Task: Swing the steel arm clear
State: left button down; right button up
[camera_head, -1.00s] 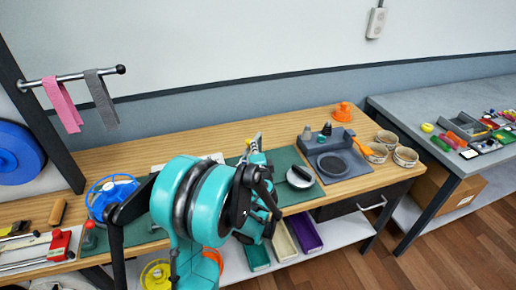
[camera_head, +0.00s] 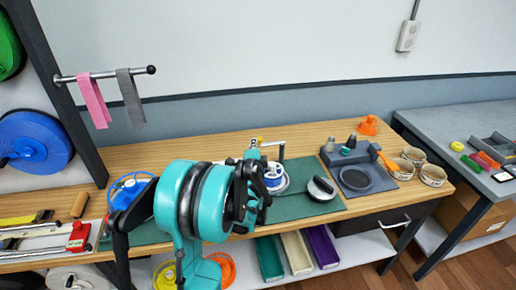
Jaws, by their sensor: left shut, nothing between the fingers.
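The steel arm (camera_head: 68,79) is a thin horizontal rod with a black ball at its right end. It sticks out to the right from the dark upright post at the left. A pink strap (camera_head: 96,103) and a grey strap (camera_head: 131,100) hang over it, side by side. My left gripper (camera_head: 255,150) is shut and empty over the middle of the workbench. It is well to the right of the steel arm, lower in the picture, and apart from it. My teal wrist hides part of the gripper and bench. My right gripper is not in view.
The wooden workbench (camera_head: 310,134) carries a green mat, a blue-and-white spool (camera_head: 272,177), a dark grey stand (camera_head: 356,180) and several tape rolls. Blue (camera_head: 32,142) and green rolls hang left of the post. The wall right of the steel arm is clear.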

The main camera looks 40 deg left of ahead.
pick_arm(q)
jog(key=shift+w+a, duration=0.15)
jog(key=shift+a, duration=0.15)
dwell(0.5)
